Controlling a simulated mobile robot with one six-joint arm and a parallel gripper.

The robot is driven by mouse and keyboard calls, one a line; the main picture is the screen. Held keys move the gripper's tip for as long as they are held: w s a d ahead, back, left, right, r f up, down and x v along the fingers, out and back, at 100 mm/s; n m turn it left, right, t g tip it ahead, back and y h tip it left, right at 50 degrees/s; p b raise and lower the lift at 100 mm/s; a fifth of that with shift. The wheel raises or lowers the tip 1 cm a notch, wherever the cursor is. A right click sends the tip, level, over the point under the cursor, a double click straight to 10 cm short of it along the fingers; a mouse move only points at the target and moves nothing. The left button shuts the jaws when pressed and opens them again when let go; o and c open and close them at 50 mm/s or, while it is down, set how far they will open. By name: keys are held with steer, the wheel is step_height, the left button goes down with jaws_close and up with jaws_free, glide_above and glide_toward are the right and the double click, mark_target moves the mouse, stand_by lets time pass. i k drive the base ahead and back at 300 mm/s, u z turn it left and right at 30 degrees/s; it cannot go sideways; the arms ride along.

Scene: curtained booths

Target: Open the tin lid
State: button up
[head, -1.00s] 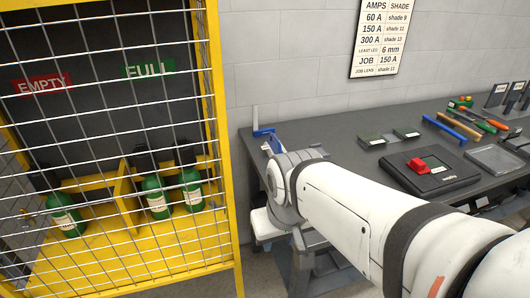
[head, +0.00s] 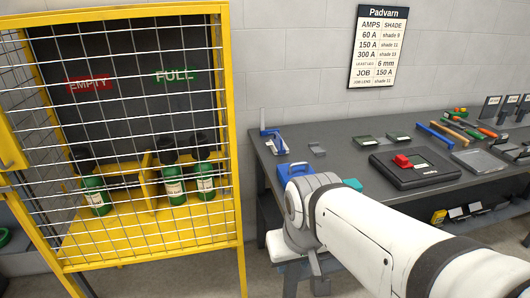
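No thing in the head view can be told for certain as the tin. A blue box-like object (head: 288,171) with a raised loop on top sits near the left end of the grey workbench (head: 334,166), partly behind my arm. Two small flat dark-green boxes, a left one (head: 367,141) and a right one (head: 397,137), lie further back and look closed. A teal piece (head: 352,185) shows just past my arm. My white arm reaches in from the lower right across the bench's front edge.
A yellow mesh cage (head: 238,150) with green bottles (head: 174,189) stands close on the left. On the bench are a blue-and-white tool (head: 272,141), a black device with a red part (head: 411,168), a grey tray (head: 480,161) and hand tools.

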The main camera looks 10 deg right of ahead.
mark_target(298, 168)
steer(key=z, duration=0.2)
steer(key=i, duration=0.9)
steer(key=u, duration=0.1)
